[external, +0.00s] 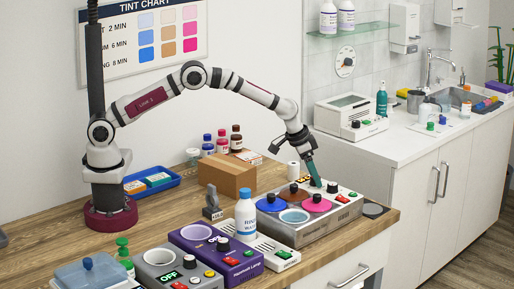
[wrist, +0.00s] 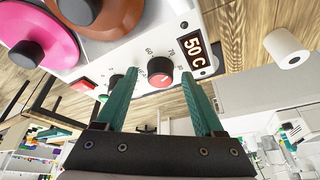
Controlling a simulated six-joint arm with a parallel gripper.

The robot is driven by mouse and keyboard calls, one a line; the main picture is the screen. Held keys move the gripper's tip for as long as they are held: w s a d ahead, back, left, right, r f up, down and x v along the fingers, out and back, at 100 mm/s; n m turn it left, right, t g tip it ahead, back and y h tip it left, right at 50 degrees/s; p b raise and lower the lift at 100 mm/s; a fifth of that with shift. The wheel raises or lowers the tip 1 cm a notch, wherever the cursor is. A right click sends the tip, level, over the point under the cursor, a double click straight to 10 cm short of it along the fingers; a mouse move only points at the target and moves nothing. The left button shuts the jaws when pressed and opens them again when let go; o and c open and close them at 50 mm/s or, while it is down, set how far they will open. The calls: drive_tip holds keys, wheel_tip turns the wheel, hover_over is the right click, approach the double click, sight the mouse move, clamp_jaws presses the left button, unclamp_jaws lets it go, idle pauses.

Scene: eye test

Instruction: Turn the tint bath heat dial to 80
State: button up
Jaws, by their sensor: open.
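The tint bath (external: 352,213) is a long grey-white unit on the wooden counter, with blue, brown and pink lids and one open well. Its heat dial (wrist: 159,73) has a red face in the wrist view, with printed numbers around it, 60 and 70 readable. The display (wrist: 194,51) beside it reads 50 C. My gripper (wrist: 158,76) is open, its green fingers on either side of the dial; whether they touch it is unclear. In the external view my gripper (external: 313,173) reaches down over the unit's back right part. The dial's pointer is too small to read.
A second dark knob (wrist: 113,81) and a red switch (wrist: 83,84) sit left of the dial. A white roll (wrist: 286,48) stands beyond the unit. A cardboard box (external: 228,176) and a white bottle (external: 246,213) stand left of the bath.

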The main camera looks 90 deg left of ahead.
clamp_jaws()
drive_tip(key=shift+m, duration=0.4)
drive_tip(key=m+h, duration=0.1)
drive_tip(key=m, duration=0.1)
drive_tip(key=m+h, duration=0.1)
drive_tip(key=m, duration=0.1)
drive_tip(key=shift+a+m, duration=0.2)
drive_tip(key=shift+m, duration=0.2)
drive_tip(key=shift+a+m+g+h, duration=0.15)
drive_tip(key=shift+m+h, duration=0.4)
drive_tip(key=shift+m, duration=0.7)
drive_tip(key=shift+d+m+g+h, duration=0.15)
drive_tip(key=shift+m+h, duration=0.4)
drive_tip(key=shift+m, duration=0.7)
drive_tip(key=shift+a, duration=0.1)
unclamp_jaws()
